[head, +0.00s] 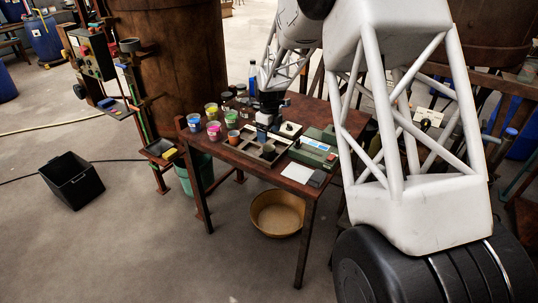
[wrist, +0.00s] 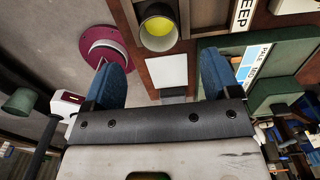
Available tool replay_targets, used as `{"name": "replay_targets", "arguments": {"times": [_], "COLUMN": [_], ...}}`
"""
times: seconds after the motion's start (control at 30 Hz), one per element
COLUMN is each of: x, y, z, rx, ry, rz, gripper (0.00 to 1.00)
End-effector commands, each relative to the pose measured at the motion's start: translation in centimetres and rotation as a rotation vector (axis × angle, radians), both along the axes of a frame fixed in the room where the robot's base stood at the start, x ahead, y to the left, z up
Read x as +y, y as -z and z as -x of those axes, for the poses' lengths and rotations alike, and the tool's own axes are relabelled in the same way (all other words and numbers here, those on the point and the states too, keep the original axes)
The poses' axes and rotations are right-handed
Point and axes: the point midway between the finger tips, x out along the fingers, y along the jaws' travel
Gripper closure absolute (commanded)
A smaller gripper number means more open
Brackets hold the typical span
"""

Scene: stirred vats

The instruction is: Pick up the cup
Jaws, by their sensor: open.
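A cup (wrist: 147,43) with a yellow inside shows at the top of the wrist view, its mouth toward the camera. I take it for the grey cup (head: 268,150) in the dark tray on the table in the head view. My gripper (wrist: 163,76) is open, with its two blue fingers wide apart and nothing held between them. In the wrist view the cup lies beyond the fingertips, apart from them. In the head view my gripper is over the table near the tray; its fingers are too small to make out.
The table (head: 222,152) also holds several paint pots (head: 213,130), a terracotta cup (head: 233,137), a green box (head: 313,152) and a white card (head: 297,172). A tall blue bottle (head: 252,76) stands behind. A tan basin (head: 277,214) is on the floor below.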

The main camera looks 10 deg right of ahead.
Motion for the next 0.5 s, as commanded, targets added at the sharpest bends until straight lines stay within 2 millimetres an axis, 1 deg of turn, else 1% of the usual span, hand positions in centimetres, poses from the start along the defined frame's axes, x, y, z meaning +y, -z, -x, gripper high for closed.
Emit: {"name": "replay_targets", "arguments": {"times": [0.13,0.4,0.5], "x": [0.0,0.0,0.0], "y": [0.4,2.4,2.6], "z": [0.0,0.0,0.0], "rx": [0.001,0.000,0.000], "ry": [-0.001,-0.001,-0.001], "rz": [0.000,0.000,0.000], "gripper": [0.18,0.18,0.18]}}
